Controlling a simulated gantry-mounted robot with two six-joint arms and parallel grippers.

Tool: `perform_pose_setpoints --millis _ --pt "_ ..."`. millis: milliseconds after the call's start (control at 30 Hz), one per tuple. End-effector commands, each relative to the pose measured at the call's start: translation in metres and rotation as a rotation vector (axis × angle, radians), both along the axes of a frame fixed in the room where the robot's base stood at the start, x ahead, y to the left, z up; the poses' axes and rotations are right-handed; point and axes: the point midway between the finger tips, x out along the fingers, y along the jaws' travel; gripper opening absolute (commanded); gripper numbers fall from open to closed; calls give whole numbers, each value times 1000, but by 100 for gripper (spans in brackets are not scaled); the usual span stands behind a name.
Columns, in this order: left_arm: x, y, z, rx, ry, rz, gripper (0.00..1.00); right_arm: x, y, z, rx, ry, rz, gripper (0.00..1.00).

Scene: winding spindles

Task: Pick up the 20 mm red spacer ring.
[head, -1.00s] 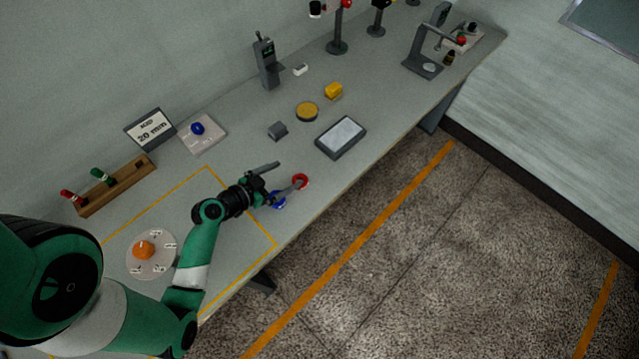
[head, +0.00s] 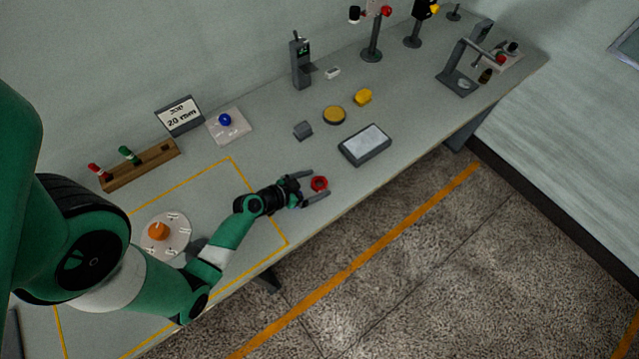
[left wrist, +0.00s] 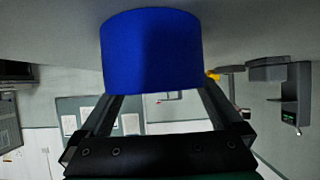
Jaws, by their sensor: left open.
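The red spacer ring (head: 319,189) lies on the bench near its front edge, in the head view. My left gripper (head: 320,182) is open, with a finger on either side of the ring; I cannot tell whether either touches it. In the left wrist view, a blue cylindrical piece (left wrist: 152,52) stands large in front of the left fingers (left wrist: 155,95) and hides their tips and the red ring. The blue piece does not show in the head view now. My right gripper is in neither view.
A tray with a pale top (head: 366,145) lies beyond the ring, with a grey block (head: 303,130) and a yellow disc (head: 334,114) behind. A sign (head: 181,116) reads 20 mm. The bench's front edge is close to the gripper.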

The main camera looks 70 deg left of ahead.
Motion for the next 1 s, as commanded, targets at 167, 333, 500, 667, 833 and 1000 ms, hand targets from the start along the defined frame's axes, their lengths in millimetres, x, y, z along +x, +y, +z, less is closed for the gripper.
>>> perform_pose_setpoints --millis 167,333,500,667,833,1000 --pt "7 2 -4 0 0 0 100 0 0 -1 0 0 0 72" --pt "6 2 -3 0 0 0 89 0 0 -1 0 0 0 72" --pt "6 2 -3 0 0 0 59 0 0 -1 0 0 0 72" --pt "6 2 -3 0 0 0 30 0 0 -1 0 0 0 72" --pt "6 2 -3 0 0 0 18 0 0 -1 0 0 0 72" --pt "6 2 -1 1 0 0 18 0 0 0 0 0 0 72"
